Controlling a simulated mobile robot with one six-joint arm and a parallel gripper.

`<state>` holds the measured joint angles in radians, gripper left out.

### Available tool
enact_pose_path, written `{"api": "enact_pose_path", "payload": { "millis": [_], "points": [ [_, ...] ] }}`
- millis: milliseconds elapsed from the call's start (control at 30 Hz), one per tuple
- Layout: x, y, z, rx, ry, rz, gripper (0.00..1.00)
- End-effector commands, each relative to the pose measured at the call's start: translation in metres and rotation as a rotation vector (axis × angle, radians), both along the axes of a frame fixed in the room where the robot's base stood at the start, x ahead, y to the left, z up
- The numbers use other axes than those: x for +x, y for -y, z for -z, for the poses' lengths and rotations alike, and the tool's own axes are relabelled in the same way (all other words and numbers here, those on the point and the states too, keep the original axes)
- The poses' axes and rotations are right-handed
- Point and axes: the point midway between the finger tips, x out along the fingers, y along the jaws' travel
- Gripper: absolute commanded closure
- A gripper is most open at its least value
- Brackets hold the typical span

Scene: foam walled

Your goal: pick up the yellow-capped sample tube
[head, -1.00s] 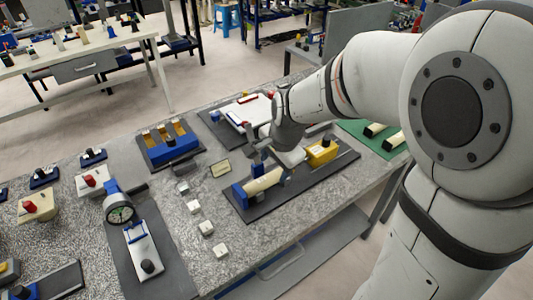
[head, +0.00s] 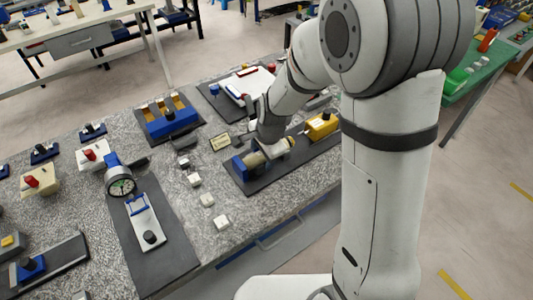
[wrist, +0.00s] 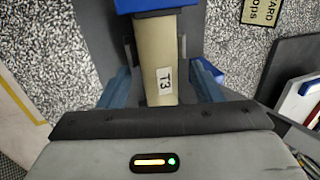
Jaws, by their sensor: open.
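I cannot make out a clearly yellow-capped sample tube in these frames. In the wrist view, a beige piece marked T3 (wrist: 155,60) runs up the middle to a blue part (wrist: 150,5). My gripper (wrist: 160,88) is open, with one blue finger on each side of the T3 piece. Contact cannot be told. In the head view my gripper (head: 268,150) is low over a dark base (head: 250,186) with a blue block (head: 240,166) and a yellow block (head: 321,125). My wrist hides part of what lies between these blocks.
A blue fixture with orange slots (head: 172,122) stands left of my gripper. Several small white blocks, one here (head: 207,199), lie in front. A round gauge (head: 121,186) stands on a dark plate at left. A white board (head: 247,85) lies behind.

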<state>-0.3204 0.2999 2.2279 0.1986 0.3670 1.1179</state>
Motion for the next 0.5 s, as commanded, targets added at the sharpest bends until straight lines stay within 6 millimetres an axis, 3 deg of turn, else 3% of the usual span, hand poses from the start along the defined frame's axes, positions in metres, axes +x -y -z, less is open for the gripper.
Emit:
{"api": "enact_pose_path", "payload": {
  "millis": [67, 500],
  "points": [
    [0.0000, 0.0002, -0.0002, 0.000, 0.000, 0.000, 0.41],
    [0.0001, 0.0008, -0.0003, 0.000, 0.000, 0.001, 0.76]
  ]
}}
